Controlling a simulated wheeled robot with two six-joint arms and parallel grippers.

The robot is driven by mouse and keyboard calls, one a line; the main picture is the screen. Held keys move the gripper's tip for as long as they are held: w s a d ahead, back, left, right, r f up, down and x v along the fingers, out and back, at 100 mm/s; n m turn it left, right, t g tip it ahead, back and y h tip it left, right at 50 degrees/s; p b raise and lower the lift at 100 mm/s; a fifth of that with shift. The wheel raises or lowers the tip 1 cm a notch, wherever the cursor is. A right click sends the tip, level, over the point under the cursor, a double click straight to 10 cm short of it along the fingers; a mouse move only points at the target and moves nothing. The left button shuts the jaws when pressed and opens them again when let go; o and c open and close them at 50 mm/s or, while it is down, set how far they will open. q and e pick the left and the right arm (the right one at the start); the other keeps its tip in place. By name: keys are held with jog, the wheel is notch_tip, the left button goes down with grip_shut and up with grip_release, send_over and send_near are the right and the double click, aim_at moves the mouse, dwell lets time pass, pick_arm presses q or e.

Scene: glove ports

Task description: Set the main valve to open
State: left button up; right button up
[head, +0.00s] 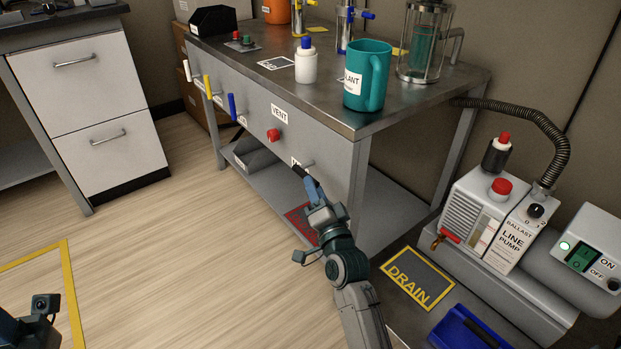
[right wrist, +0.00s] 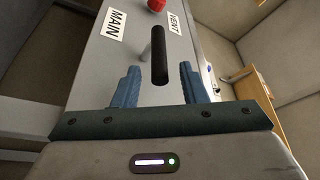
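The main valve is on the grey front panel of the bench, beside the MAIN label (right wrist: 114,22). Its black handle (right wrist: 159,55) shows in the right wrist view between my right gripper's (right wrist: 160,85) two blue fingers. The fingers are open, with a gap on each side of the handle. In the head view my right gripper (head: 308,178) is at the panel's lower right, where it partly covers the valve and label; the dark handle (head: 299,171) shows at its tip. My left gripper (head: 22,332) is only partly visible at the bottom left; its fingers cannot be made out.
The red vent knob (head: 273,135) is on the panel, up and left of the main valve. White, yellow and blue handles (head: 232,107) stick out further left. A teal mug (head: 367,75) stands on the bench top. The line pump (head: 495,225) is at right. Floor at left is clear.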

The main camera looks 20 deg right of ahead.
jog(key=shift+x, duration=1.8)
grip_shut()
